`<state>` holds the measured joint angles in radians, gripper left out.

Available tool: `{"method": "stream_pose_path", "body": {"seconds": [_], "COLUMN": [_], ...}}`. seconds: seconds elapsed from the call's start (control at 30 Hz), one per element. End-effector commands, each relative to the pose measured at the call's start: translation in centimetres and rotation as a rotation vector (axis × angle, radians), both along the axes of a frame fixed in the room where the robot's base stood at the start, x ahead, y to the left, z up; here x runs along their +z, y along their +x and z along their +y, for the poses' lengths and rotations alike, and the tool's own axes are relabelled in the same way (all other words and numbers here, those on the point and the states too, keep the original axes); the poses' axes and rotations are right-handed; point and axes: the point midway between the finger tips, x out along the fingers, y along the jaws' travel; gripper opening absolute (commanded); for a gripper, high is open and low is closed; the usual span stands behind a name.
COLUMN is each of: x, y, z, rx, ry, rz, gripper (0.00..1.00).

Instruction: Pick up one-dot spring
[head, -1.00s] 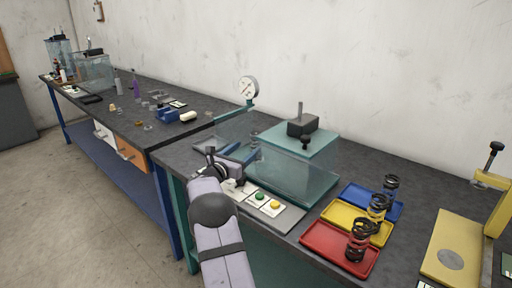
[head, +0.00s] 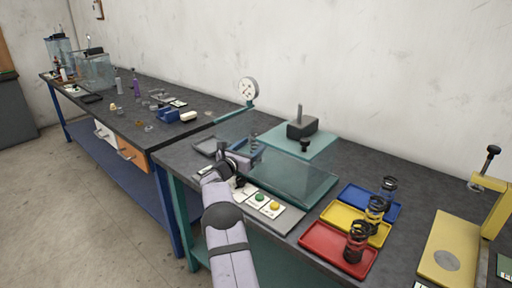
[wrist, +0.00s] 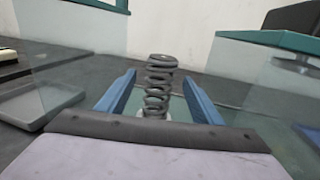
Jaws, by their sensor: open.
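A dark grey coil spring (wrist: 158,88) stands upright on a pale base in the wrist view, between the two blue fingers of my gripper (wrist: 160,92). Gaps show on both sides of it, so the fingers are open and not closed on it. In the head view the spring (head: 253,142) shows just beyond my gripper (head: 241,157), beside the clear-walled test rig. I see no dot marking on this spring. Other dark springs stand at the red tray (head: 356,243), the yellow tray (head: 375,211) and the blue tray (head: 388,188); their dots are too small to read.
Clear panels with teal edges (wrist: 268,40) flank the spring on both sides in the wrist view. A dial gauge (head: 249,89) stands behind, and a yellow press (head: 450,245) at far right.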

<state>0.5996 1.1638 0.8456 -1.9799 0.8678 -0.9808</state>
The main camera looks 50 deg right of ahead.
Motion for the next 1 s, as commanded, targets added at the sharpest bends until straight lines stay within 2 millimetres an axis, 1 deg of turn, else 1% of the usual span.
{"method": "stream_pose_path", "body": {"seconds": [0.27,0.3,0.37,0.4,0.47,0.5,0.83,0.93,1.0], "x": [0.0,0.0,0.0,0.0,0.0,0.0,0.4,1.0,1.8], "y": [0.0,0.0,0.0,0.0,0.0,0.0,0.0,0.0,0.0], "z": [-0.1,-0.1,-0.1,-0.1,-0.1,-0.1,-0.1,-0.1,-0.1], "rx": [0.0,0.0,0.0,0.0,0.0,0.0,0.0,-0.001,-0.001], "ry": [0.0,0.0,0.0,0.0,0.0,0.0,-0.003,-0.002,-0.004], "rz": [0.0,0.0,0.0,0.0,0.0,0.0,-0.003,-0.005,-0.005], "gripper": [0.6,0.58,0.43,0.34,0.2,0.1,0.09,0.09,0.09]}}
